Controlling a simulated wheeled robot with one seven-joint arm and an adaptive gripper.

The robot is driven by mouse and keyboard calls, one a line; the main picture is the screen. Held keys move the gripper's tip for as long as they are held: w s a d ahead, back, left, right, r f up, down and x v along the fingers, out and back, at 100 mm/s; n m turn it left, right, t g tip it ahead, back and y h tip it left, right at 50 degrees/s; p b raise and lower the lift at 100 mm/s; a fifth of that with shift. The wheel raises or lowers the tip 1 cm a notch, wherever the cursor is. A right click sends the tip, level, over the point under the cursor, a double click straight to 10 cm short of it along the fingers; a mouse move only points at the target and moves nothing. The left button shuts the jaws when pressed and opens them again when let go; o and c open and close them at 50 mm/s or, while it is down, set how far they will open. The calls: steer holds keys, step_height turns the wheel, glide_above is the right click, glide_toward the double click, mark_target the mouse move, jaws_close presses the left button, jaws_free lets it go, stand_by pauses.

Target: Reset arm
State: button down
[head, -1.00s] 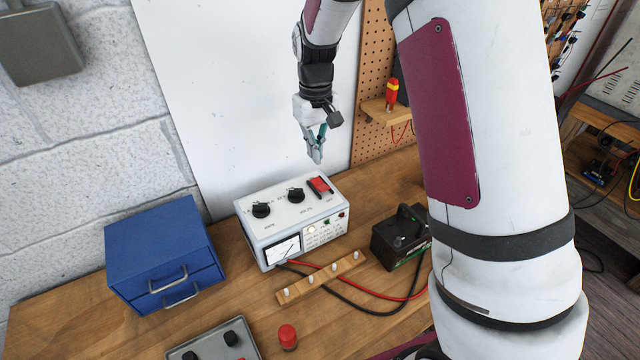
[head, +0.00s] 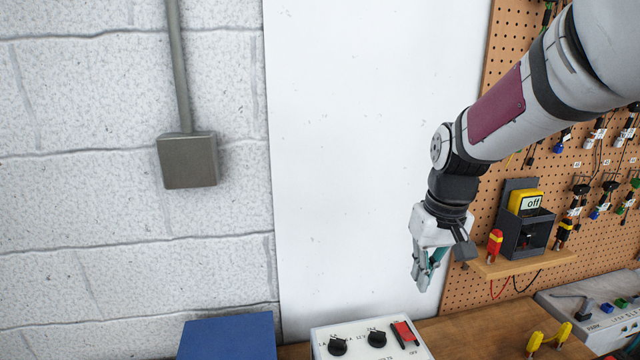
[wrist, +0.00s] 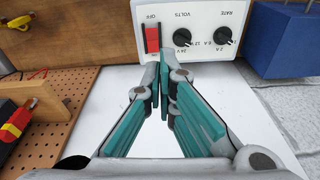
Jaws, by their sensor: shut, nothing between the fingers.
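My gripper (head: 424,284) hangs at the end of my arm, above the bench and in front of the white wall panel. Its teal-padded fingers are shut with nothing between them. In the wrist view the fingertips (wrist: 166,76) meet in front of the white charger box (wrist: 193,32), apart from it as far as I can tell. In the head view that charger (head: 372,343), with its black knobs and red switch, stands below my gripper and is cut off by the bottom edge.
A blue drawer box (head: 228,338) stands left of the charger. Right of my gripper, a small shelf (head: 520,262) on the pegboard (head: 465,283) holds a meter (head: 526,202). The white panel (head: 350,150) is clear left of my arm.

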steer(key=s+r+t, duration=0.2)
steer(key=s+r, duration=0.1)
steer(key=s, duration=0.7)
steer(key=s+r+m+t, duration=0.1)
steer(key=s+r, duration=0.3)
steer(key=s, duration=0.6)
steer(key=shift+s+r+t+b, duration=0.25)
steer(key=shift+s+t+b, duration=0.05)
steer(key=shift+s+t, duration=0.1)
steer(key=shift+d, duration=0.1)
